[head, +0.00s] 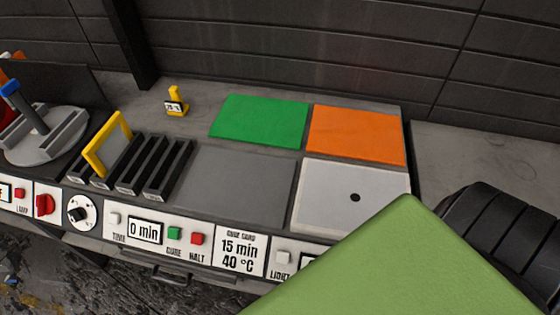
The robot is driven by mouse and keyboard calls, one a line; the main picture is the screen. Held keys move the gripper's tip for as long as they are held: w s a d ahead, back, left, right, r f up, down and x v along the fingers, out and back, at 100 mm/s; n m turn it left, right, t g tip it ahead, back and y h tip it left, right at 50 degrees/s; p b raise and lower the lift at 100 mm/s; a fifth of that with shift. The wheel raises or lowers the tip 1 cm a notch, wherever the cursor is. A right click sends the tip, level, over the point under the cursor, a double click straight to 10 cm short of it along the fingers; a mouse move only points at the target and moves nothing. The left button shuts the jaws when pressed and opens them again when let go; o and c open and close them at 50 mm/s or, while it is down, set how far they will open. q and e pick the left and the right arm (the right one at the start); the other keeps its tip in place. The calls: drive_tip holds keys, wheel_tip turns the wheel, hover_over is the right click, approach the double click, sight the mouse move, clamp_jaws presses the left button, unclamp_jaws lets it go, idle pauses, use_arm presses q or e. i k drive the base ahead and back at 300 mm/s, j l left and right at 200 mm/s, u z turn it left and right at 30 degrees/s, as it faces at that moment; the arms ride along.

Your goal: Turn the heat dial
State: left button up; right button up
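A round white dial with a black knob and marks around its edge (81,213) is on the front panel at lower left. Its marks are too small to read, and no word naming it as heat is legible. A red knob (44,204) is on the panel just left of it. A card (239,250) reads 15 min and 40 °C. A display (145,231) reads 0 min. A small yellow stand (175,102) at the back bears a readout that looks like 20 °C. Neither of my grippers is in view.
Dark slots (145,163) and a yellow-framed pane (107,145) stand behind the dial. A grey turntable (45,139) is at left. Green (260,121) and orange (357,133) mats lie at the back. A white panel (350,197) lies at right. The lower right is blocked from view.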

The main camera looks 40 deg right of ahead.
sight(78, 215)
drive_tip(key=k+l, duration=0.2)
drive_tip(key=l, duration=0.15)
drive_tip(key=i+j+z, duration=0.1)
drive_tip(key=j, duration=0.55)
drive_tip(key=i+j+z, duration=0.1)
drive_tip(key=j, duration=0.6)
drive_tip(key=i+j+z, duration=0.1)
drive_tip(key=j, duration=0.55)
drive_tip(key=i+j, duration=0.15)
drive_tip(key=j, duration=0.55)
drive_tip(key=i+z, duration=0.05)
